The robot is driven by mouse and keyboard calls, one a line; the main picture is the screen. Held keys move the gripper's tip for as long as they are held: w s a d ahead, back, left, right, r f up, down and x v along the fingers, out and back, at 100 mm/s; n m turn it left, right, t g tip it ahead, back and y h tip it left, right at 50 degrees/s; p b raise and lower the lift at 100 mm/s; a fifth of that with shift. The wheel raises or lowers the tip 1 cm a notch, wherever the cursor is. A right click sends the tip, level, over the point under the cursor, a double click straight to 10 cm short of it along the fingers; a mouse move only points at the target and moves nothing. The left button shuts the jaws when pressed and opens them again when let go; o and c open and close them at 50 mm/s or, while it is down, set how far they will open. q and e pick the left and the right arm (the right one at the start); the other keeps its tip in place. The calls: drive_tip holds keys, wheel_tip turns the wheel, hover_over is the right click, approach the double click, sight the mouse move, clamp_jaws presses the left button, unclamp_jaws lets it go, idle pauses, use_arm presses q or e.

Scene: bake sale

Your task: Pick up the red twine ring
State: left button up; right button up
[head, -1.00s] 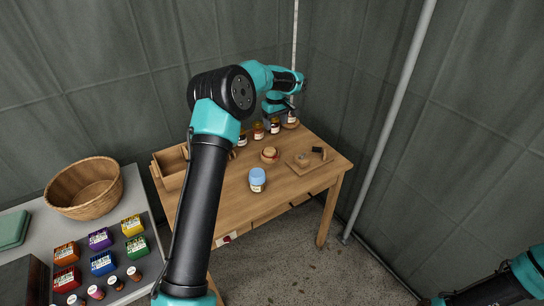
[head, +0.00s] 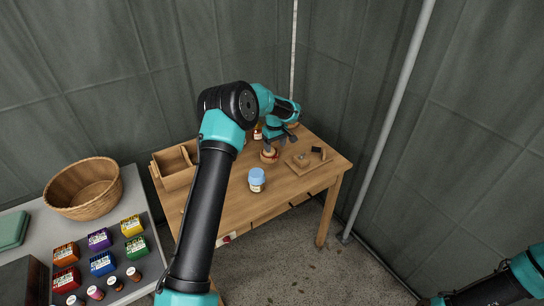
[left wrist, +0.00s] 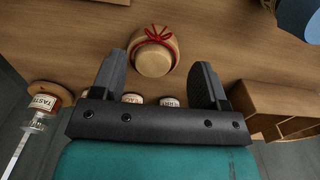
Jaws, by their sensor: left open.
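The red twine ring (left wrist: 158,36), with a bow, lies around a small round tan wooden object (left wrist: 153,60) on the wooden table. In the head view this object (head: 268,157) is near the middle of the table, partly behind my left gripper. My left gripper (left wrist: 163,78) is open and empty. In the left wrist view its fingers point toward the object, which shows between and just beyond the tips. I cannot tell the exact height gap. In the head view the left gripper (head: 270,147) is over the table. My right gripper is out of view; only part of the right arm shows.
A blue-lidded jar (head: 257,180) stands nearer the front. A wooden board (head: 307,162) with small items lies to the right. Several label jars (left wrist: 169,102) stand behind. A wooden divided box (head: 174,166) is at the table's left.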

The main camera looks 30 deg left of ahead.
sight(275, 158)
use_arm(q)
drive_tip(key=shift+f, duration=0.4)
drive_tip(key=shift+f, duration=2.6)
drive_tip(key=c, duration=1.3)
drive_tip(key=shift+r, duration=0.15)
clamp_jaws()
wheel_tip(275, 158, up, 10)
